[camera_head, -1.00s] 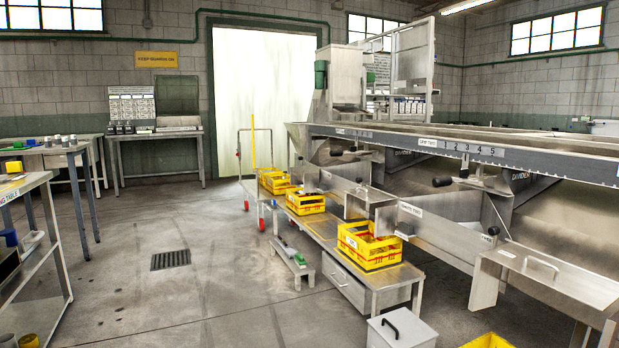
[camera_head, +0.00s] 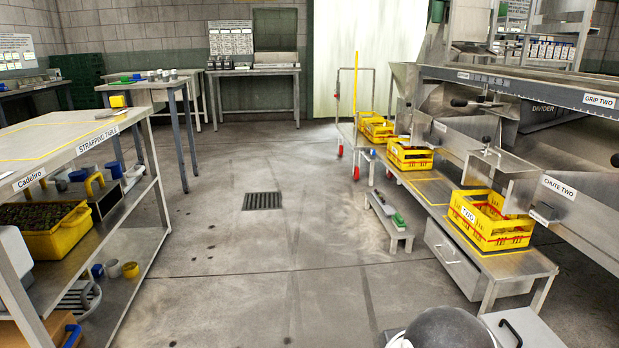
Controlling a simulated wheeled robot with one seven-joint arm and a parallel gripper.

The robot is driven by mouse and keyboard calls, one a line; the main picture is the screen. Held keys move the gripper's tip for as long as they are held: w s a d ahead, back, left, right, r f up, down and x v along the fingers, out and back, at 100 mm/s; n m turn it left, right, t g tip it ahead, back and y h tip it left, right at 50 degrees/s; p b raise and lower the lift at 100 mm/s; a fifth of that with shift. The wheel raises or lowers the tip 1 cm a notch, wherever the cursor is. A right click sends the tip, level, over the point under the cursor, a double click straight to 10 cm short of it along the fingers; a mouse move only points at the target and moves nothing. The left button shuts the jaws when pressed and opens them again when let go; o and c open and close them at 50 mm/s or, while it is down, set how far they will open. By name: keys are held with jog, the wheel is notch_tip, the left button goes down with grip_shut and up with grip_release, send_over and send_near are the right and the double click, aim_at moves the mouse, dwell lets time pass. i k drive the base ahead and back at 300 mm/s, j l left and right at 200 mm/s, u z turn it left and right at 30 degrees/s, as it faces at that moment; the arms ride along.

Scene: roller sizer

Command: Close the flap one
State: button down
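I cannot pick out a flap labelled one in the present view. A metal chute labelled "CHUTE TWO" (camera_head: 560,188) is at the right, with a hinged-looking metal plate with a dark knob (camera_head: 487,148) beside it, above a yellow crate labelled "TWO" (camera_head: 478,236). Whether that plate is a flap, and whether it is open or shut, I cannot tell. The sizer (camera_head: 590,140) runs off the right edge, so part of it is hidden. My gripper is not in view; a grey rounded part, likely of my arm, shows at the bottom.
A low metal bench (camera_head: 428,186) carries yellow crates along the sizer. A small step stool (camera_head: 391,225) stands before it, and a grey lidded box (camera_head: 520,328) sits at the bottom right. The strapping table (camera_head: 60,148) is at the left. The middle floor is clear.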

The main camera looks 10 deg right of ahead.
aim_at(419, 117)
jog(key=i+z, duration=0.3)
jog(key=i, duration=4.45)
jog(key=i+z, duration=0.3)
jog(key=i, duration=0.35)
